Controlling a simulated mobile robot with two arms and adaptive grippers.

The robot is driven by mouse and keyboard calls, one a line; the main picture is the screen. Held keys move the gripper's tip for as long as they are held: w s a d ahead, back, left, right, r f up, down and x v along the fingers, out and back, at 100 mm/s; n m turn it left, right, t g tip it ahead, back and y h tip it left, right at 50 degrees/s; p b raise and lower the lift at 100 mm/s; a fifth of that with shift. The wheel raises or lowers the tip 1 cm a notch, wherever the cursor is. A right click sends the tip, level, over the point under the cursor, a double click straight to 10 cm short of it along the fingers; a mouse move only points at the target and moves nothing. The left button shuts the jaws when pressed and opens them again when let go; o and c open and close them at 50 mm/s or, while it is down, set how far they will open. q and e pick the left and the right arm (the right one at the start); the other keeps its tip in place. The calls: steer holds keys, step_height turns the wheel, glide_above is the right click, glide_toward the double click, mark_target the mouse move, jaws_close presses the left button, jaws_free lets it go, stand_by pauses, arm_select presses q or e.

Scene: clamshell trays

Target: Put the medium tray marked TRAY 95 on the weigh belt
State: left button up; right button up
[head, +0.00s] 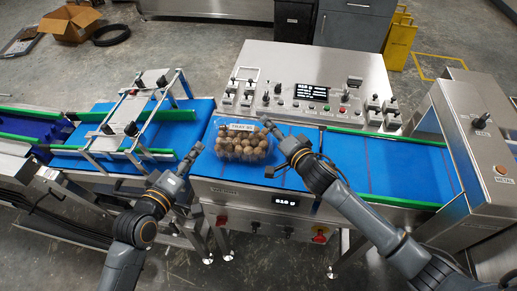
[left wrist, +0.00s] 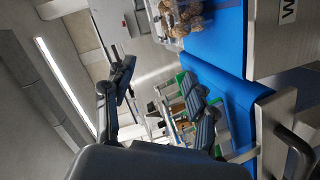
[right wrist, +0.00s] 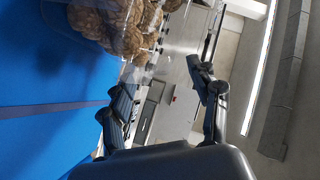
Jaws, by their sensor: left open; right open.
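A clear clamshell tray (head: 243,151) of round brown produce sits on the blue weigh belt (head: 277,181), near its left end. Its white label begins with TRAY; the number is too small to read surely. My left gripper (head: 174,168) is open and empty, apart from the tray on its left. The tray (left wrist: 180,20) shows at the top of the left wrist view. My right gripper (head: 270,148) is open at the tray's right side, its fingers close to it; I cannot tell whether they touch. The tray (right wrist: 120,28) also shows at the upper left of the right wrist view.
A control panel (head: 310,85) with knobs stands behind the belt. A metal frame (head: 128,112) spans the left infeed belt (head: 72,158). A metal detector housing (head: 482,140) stands at the right. The belt (head: 385,165) right of my right gripper is clear. A scale display (head: 286,202) is lit in front.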

steer(key=shift+s+d, duration=0.2)
steer(key=shift+s, duration=0.25)
arm_select(q)
steer(key=shift+s+a, duration=0.1)
steer(key=shift+s, duration=0.15)
arm_select(e)
steer(key=v, duration=1.1)
